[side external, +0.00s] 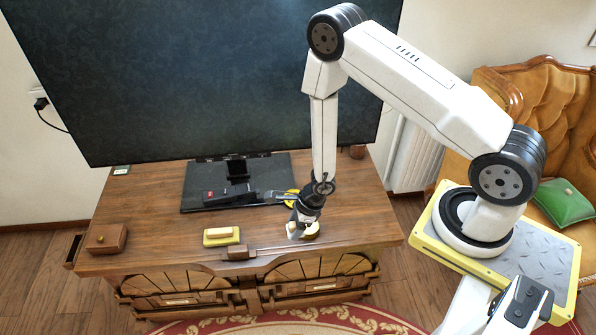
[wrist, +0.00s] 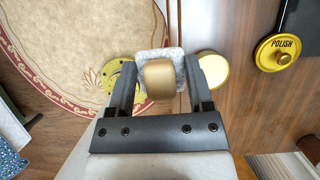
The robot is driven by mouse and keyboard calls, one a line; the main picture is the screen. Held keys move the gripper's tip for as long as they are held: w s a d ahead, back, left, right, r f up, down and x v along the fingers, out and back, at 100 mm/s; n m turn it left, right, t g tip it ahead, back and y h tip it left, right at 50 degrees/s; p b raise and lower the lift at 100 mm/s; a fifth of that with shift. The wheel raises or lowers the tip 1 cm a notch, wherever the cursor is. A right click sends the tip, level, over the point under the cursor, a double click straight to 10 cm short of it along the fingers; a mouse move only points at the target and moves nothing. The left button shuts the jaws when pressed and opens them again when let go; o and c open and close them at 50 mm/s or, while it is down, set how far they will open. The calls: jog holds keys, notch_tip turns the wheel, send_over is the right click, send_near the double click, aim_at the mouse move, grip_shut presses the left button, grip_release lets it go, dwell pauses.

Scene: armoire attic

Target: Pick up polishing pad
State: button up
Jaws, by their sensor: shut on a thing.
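The polishing pad (wrist: 158,82) has a fuzzy grey-white base and a rounded tan handle. In the wrist view it sits between the two fingers of my gripper (wrist: 160,80), which is shut on it. In the side view my gripper (side external: 305,218) points down near the front right of the wooden cabinet top. The pad's pale edge (side external: 293,234) shows just below the fingers. I cannot tell whether the pad touches the wood.
An open round tin (wrist: 213,69) lies close to the right finger. A yellow tin marked POLISH (wrist: 277,52) lies farther right. A yellow block-like item (side external: 222,236) and a wooden box (side external: 106,238) stand left on the cabinet top (side external: 150,205). A large screen (side external: 200,80) rises behind.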

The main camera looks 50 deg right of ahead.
jog(key=shift+s+r, duration=0.35)
jog(key=shift+s, duration=0.4)
jog(key=o, duration=0.7)
jog(key=c, duration=0.6)
jog(key=shift+o, duration=0.2)
